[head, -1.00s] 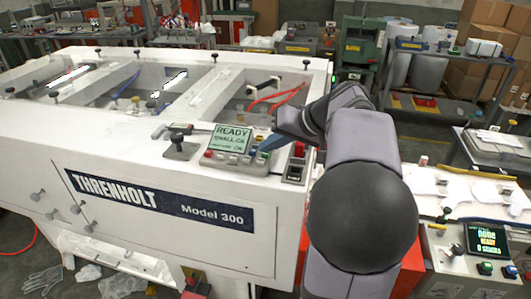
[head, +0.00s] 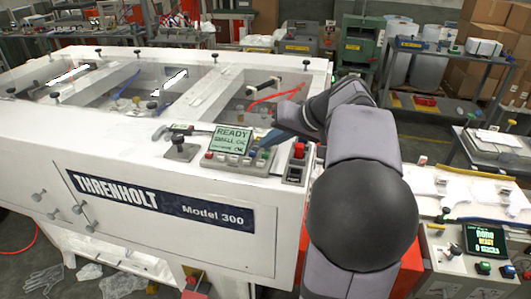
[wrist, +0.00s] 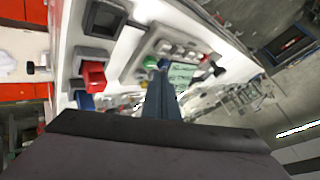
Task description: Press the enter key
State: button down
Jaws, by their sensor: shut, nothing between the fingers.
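The control panel (head: 200,162) sits on the white machine's top, with a green display (head: 232,139) reading READY and a row of small coloured keys (head: 222,157) below it. The key labels are too small to read, so I cannot tell which key is enter. My gripper (head: 262,146) is shut and empty, its blue-grey fingers pointing down at the panel's right end. I cannot tell whether the tips touch a key. In the wrist view my gripper (wrist: 151,64) points towards the key row (wrist: 177,50); its fingers partly cover the green display (wrist: 185,76).
A red button (head: 299,150) on a small box stands just right of the panel, and a black knob (head: 179,140) to its left. A second console (head: 485,240) stands at the right.

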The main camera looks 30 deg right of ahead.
notch_tip(320, 180, up, 5)
jog(key=p, duration=0.3)
dwell(0.4)
dwell(0.6)
